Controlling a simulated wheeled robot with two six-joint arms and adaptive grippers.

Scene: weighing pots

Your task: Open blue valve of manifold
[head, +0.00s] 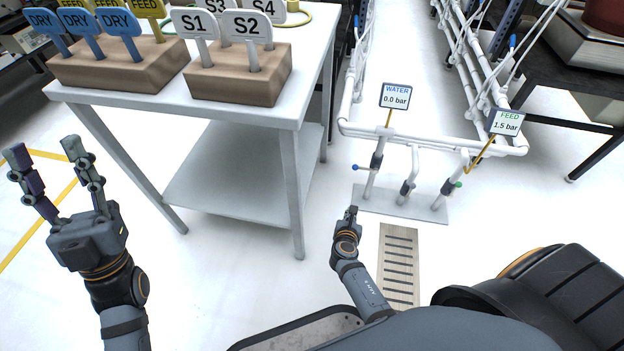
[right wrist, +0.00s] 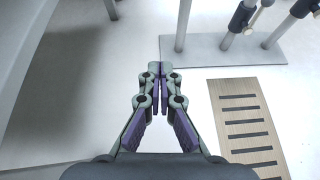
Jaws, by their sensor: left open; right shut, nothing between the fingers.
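The manifold stands on a grey base plate (head: 430,209) on the floor, with white upright pipes. The blue valve handle (head: 358,167) sticks out to the left of the left pipe (head: 374,178), under a WATER display (head: 394,96) reading 0.0 bar. A green valve handle (head: 458,185) sits on the right pipe, under a FEED display (head: 505,122) reading 1.5 bar. My right gripper (head: 351,213) is shut and empty, below and slightly left of the blue handle, apart from it. Its closed fingertips (right wrist: 162,70) show in the right wrist view. My left gripper (head: 42,150) is open and empty at the left.
A grey table (head: 235,105) at upper left bears wooden blocks (head: 238,78) with labelled tags. A slotted drain grate (head: 399,265) lies in the floor in front of the manifold. White pipe racks run toward the back. Floor between table and manifold is clear.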

